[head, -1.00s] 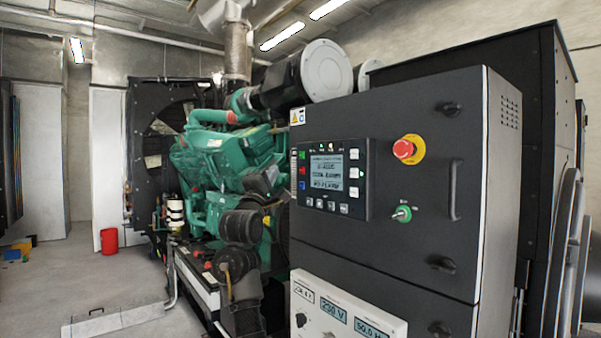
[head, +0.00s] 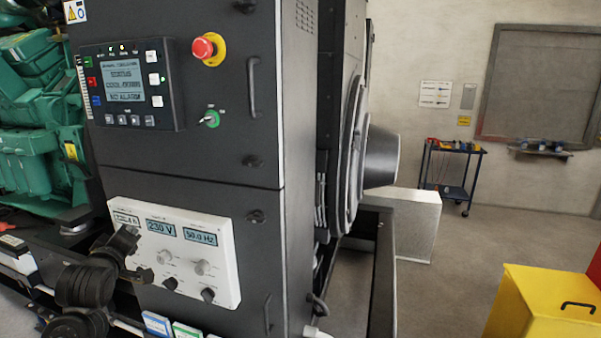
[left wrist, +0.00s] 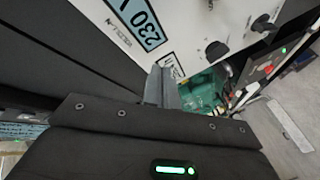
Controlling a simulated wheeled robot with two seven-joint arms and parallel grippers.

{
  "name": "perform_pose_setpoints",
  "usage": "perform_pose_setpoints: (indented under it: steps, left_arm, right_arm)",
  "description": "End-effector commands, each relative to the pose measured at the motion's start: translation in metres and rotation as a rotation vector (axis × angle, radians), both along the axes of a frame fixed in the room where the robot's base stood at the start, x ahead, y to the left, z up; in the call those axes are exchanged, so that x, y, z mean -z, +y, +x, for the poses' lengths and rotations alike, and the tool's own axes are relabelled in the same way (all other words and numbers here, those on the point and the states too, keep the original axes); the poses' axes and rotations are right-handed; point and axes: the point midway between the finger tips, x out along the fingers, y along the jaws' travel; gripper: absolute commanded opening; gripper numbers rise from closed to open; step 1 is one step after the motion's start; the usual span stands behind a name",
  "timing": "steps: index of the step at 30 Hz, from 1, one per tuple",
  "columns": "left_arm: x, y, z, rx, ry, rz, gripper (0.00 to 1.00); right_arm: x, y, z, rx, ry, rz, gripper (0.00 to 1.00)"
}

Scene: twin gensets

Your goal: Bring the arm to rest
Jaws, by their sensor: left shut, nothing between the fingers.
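My left arm comes in at the lower left of the head view, its dark links in front of the generator's lower edge. My left gripper (head: 138,273) is small and dark there, in front of the white meter panel (head: 222,263). In the left wrist view the gripper (left wrist: 161,88) has its fingers together with nothing between them, and the 230 V panel (left wrist: 192,30) lies beyond. I cannot tell the exact gap to the panel. My right gripper is not in view.
A green engine (head: 35,150) is at left. A blue cart (head: 450,152) and yellow box (head: 540,305) stand right. Floor between is clear.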

Motion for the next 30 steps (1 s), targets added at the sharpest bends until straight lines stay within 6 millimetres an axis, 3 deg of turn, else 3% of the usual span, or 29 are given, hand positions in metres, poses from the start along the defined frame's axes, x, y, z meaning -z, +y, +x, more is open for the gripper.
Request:
perform_pose_setpoints:
  steps: [1,6,8,12,18,24,30]
  left_arm:
    - [0.041,-0.013,-0.016,0.021,0.097,0.065,0.00]
    - [0.155,-0.056,-0.083,0.133,0.401,0.279,0.00]
    - [0.191,-0.071,-0.114,0.191,0.505,0.348,0.00]
    - [0.259,-0.103,-0.194,0.346,0.725,0.486,0.00]
    - [0.307,-0.134,-0.285,0.542,0.922,0.596,0.00]
    - [0.328,-0.155,-0.353,0.701,1.045,0.653,0.00]
    - [0.337,-0.172,-0.414,0.855,1.138,0.685,0.00]
  right_arm:
    - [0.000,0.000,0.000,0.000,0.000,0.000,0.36]
    - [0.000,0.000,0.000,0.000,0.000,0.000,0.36]
    - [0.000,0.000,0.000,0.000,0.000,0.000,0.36]
    - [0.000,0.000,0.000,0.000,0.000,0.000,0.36]
    - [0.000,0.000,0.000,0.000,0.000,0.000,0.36]
    - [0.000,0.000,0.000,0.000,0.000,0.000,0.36]
    - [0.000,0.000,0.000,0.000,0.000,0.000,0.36]
